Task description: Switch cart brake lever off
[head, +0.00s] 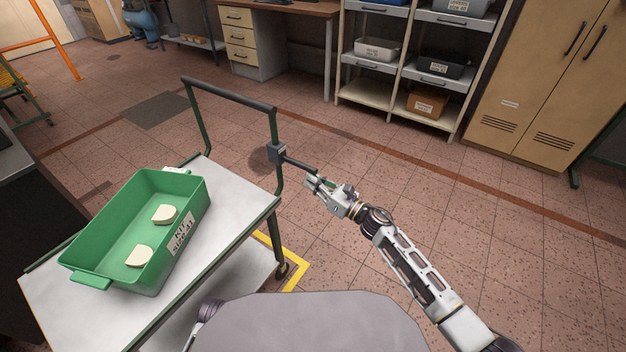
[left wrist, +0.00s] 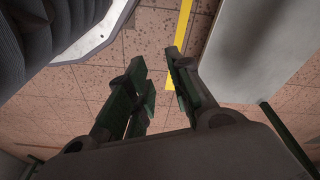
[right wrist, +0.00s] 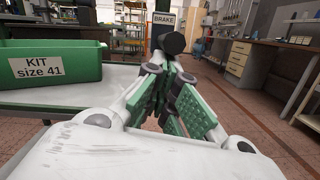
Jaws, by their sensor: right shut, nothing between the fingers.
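The cart (head: 235,205) has a white top and a green frame with a dark handle bar. In the right wrist view the lever's round black end (right wrist: 173,43) is just beyond my shut, empty fingertips (right wrist: 170,70), below a BRAKE label (right wrist: 164,18). Whether they touch is unclear. My left gripper (left wrist: 160,68) is open and empty, low near the cart's side.
A green bin (head: 185,245) labelled KIT size 41, holding two cream pieces, stands on the cart. Yellow floor tape (head: 296,275) runs by the cart's wheel. Shelves (head: 400,75) and a tan cabinet (head: 545,85) stand behind. The floor to the right is clear.

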